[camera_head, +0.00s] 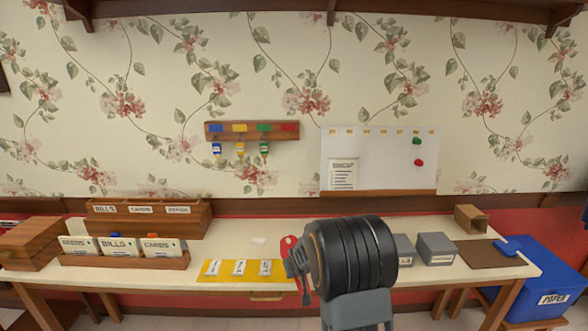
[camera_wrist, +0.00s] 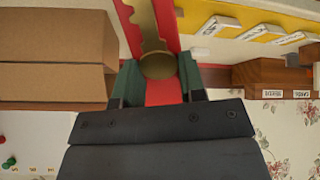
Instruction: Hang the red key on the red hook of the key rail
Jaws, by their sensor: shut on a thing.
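The red key, a brass key (camera_wrist: 150,28) with a red tag (camera_wrist: 165,92), is between the two fingers of my gripper (camera_wrist: 160,85). My gripper is shut on it. In the head view, red parts of the key (camera_head: 288,243) show beside my gripper (camera_head: 294,262), above the table's front part. The wooden key rail (camera_head: 252,138) is on the wall, up and left of my gripper and apart from it. Its red label (camera_head: 289,127) is at the right end, with no key visible below. Keys with blue, yellow and green tags hang under the other labels. The red hook itself is too small to make out.
The table (camera_head: 225,250) holds a yellow mat (camera_head: 240,278) with white labels, wooden sorting boxes (camera_head: 150,222) at left and grey boxes (camera_head: 436,248) at right. A whiteboard (camera_head: 385,158) hangs right of the rail. A blue paper bin (camera_head: 545,275) stands at far right.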

